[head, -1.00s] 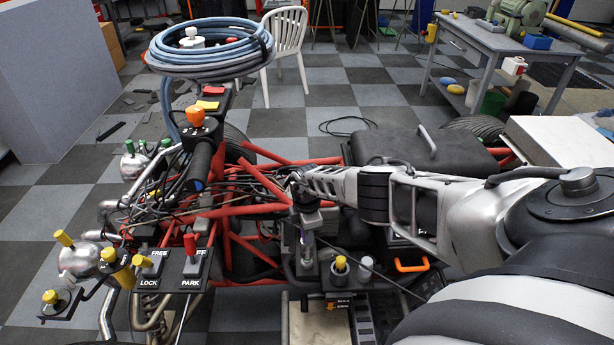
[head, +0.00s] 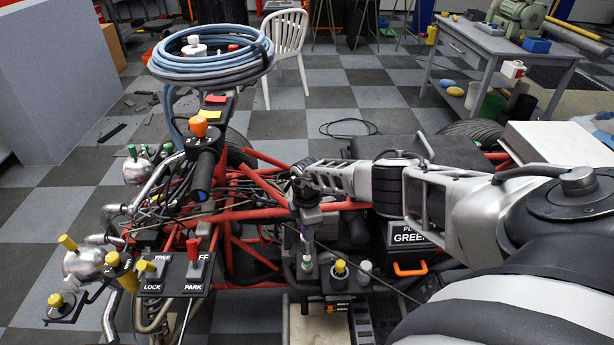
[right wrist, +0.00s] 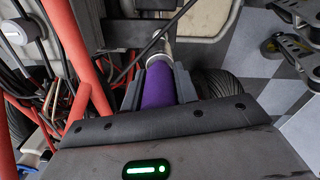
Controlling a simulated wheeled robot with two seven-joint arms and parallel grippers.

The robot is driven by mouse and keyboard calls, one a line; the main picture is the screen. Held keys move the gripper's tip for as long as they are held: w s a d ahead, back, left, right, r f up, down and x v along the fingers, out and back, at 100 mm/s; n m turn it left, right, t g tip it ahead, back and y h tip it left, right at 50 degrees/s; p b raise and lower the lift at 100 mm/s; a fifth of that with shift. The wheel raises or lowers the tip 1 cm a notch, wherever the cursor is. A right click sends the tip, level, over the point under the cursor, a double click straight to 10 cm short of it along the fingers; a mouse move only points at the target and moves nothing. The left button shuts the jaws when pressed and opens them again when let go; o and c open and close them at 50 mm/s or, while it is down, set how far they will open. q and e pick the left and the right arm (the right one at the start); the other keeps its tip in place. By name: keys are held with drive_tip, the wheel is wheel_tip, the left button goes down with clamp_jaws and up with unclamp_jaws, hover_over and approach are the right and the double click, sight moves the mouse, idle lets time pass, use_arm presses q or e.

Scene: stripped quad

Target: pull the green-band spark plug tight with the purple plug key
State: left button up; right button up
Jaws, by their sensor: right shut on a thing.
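My right gripper (head: 304,205) is over the middle of the quad's frame, its jaws shut on the purple plug key. In the right wrist view the key's purple grip (right wrist: 161,84) sits between the two fingers, with a metal collar and shaft beyond it. In the head view the key (head: 307,242) points down below the gripper, close to upright. A pale greenish spot shows near its lower end, too small to tell whether it is the green-band spark plug. The plug's seat is hidden. My left gripper is out of view.
Red frame tubes (head: 250,213) and black cables crowd the left of the gripper. A yellow-capped post (head: 340,267) and a grey one (head: 365,268) stand close right.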

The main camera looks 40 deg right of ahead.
drive_tip(key=shift+r, duration=0.4)
drive_tip(key=shift+r, duration=0.1)
drive_tip(key=shift+r, duration=1.9)
